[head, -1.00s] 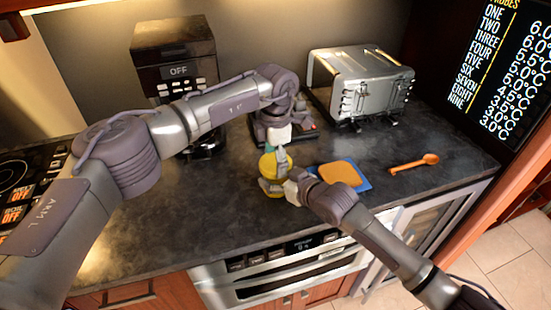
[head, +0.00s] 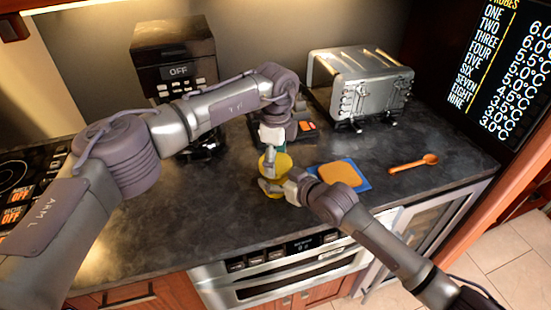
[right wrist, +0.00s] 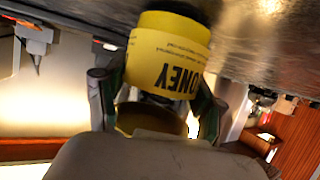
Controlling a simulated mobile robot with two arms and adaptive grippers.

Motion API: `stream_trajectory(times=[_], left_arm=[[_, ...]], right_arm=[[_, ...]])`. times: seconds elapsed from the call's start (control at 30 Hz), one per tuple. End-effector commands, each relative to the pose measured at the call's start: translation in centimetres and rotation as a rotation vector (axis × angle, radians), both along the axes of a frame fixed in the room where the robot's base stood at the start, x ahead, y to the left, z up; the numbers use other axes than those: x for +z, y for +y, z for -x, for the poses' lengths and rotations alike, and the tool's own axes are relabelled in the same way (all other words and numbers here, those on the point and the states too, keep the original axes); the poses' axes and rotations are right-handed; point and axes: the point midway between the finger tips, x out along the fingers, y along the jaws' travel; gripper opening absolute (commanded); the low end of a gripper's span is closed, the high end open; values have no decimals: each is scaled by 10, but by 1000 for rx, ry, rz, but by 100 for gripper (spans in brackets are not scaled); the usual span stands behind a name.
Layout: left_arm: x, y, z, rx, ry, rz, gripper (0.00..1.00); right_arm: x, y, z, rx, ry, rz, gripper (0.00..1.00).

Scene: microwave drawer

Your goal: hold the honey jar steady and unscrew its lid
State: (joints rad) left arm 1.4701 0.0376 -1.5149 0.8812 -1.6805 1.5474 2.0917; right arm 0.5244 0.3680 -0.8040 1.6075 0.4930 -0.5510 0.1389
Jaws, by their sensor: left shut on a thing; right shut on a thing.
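The honey jar (head: 272,191) stands on the dark counter, mostly covered by my grippers. Its yellow label with upside-down lettering shows in the right wrist view (right wrist: 170,55). The yellow lid (head: 284,161) is on top. My left gripper (head: 275,165) comes down from above and is shut on the lid, one finger showing in front of it. My right gripper (head: 276,187) reaches in from the right and is shut around the jar's side. In the right wrist view its fingers (right wrist: 158,100) flank the jar. Whether the lid is loose cannot be told.
A blue mat (head: 363,183) with an orange-yellow slab (head: 340,173) lies just right of the jar. An orange spoon (head: 413,163) lies farther right. A toaster (head: 360,85) and a coffee machine (head: 175,60) stand behind. The counter's front left is clear.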

Motion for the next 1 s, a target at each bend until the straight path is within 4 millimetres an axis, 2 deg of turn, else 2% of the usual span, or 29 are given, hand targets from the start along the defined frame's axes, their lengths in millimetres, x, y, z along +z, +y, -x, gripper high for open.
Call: stream_trajectory(times=[0.1, 0.17, 1.0], left_arm=[[0, 0, 0, 181, -1, 0, 38], [0, 0, 0, 238, -1, 0, 38], [5, 0, -1, 236, -1, 0, 38]], right_arm=[[0, 0, 0, 1, 0, 0, 0], [0, 0, 0, 1, 0, 0, 0], [0, 0, 0, 0, 0, 0, 0]])
